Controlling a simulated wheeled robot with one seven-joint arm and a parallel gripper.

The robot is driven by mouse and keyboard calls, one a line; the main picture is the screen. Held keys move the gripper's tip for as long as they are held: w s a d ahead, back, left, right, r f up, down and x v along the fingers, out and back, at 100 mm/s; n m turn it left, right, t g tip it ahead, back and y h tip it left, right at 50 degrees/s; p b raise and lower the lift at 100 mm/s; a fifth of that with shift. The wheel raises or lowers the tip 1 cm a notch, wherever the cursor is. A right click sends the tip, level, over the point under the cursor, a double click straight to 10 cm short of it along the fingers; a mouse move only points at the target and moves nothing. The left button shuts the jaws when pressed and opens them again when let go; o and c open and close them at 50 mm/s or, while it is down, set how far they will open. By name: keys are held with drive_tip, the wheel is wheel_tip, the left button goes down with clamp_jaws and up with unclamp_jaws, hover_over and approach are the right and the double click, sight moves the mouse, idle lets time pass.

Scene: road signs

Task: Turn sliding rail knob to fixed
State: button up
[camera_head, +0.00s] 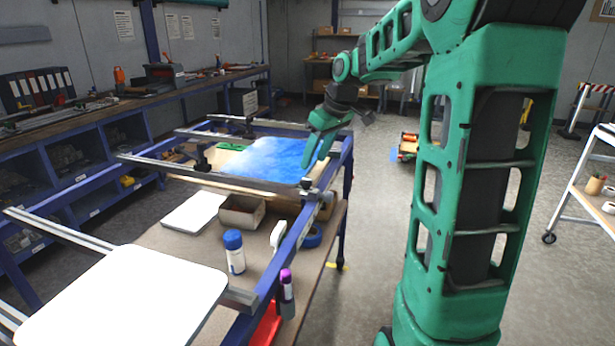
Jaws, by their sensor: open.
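A blue metal frame (322,206) with silver sliding cross rails stands over a workbench. One sliding rail (225,178) runs across the frame in front of a blue sign panel (262,160). A small dark knob (306,183) sits at this rail's right end, on the frame's right side. Another dark knob (202,162) shows near the rail's left part. My green gripper (314,163) is open and points down just above the right-hand knob. Whether its fingers touch or straddle that knob is too small to tell. The knob's setting cannot be read.
A white sign panel (122,302) lies on the near rails. Open floor (375,235) lies right of the frame.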

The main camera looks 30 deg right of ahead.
sight(306, 179)
drive_tip(key=x, duration=0.7)
drive_tip(key=shift+f, duration=0.25)
